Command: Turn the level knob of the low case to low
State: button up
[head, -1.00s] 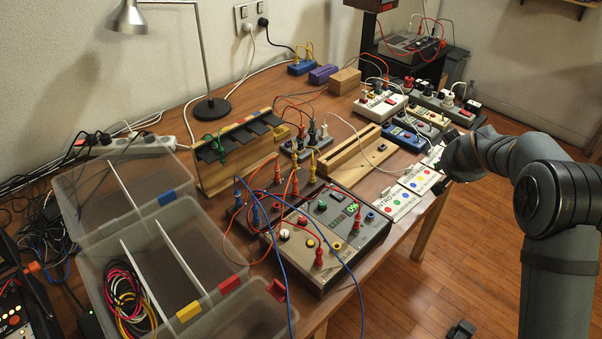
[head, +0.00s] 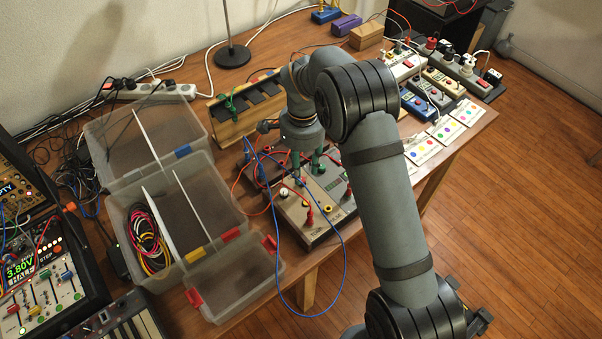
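The low case (head: 326,204) is a beige-topped box with a dark front side at the table's front edge in the head view. Its top carries a white knob (head: 284,192), a yellow-ringed black knob (head: 304,204) and red plugs. My gripper (head: 306,173) points down over the rear part of this case. Its two greenish fingers stand apart, with no held thing visible between them. I cannot tell whether the fingertips touch a knob. The gripper and arm hide part of the panel, and the level knob's label and setting are too small to read.
Red and blue cables loop around the case's left and front. Clear bins (head: 232,285) stand at the left. A wooden rack (head: 243,117) stands behind, and power strips and white cards (head: 422,148) lie at the right. My arm spans the middle right.

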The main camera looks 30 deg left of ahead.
aim_at(302, 179)
jog(key=shift+f, duration=2.05)
jog(key=shift+c, duration=0.3)
jog(key=c, duration=0.7)
grip_shut()
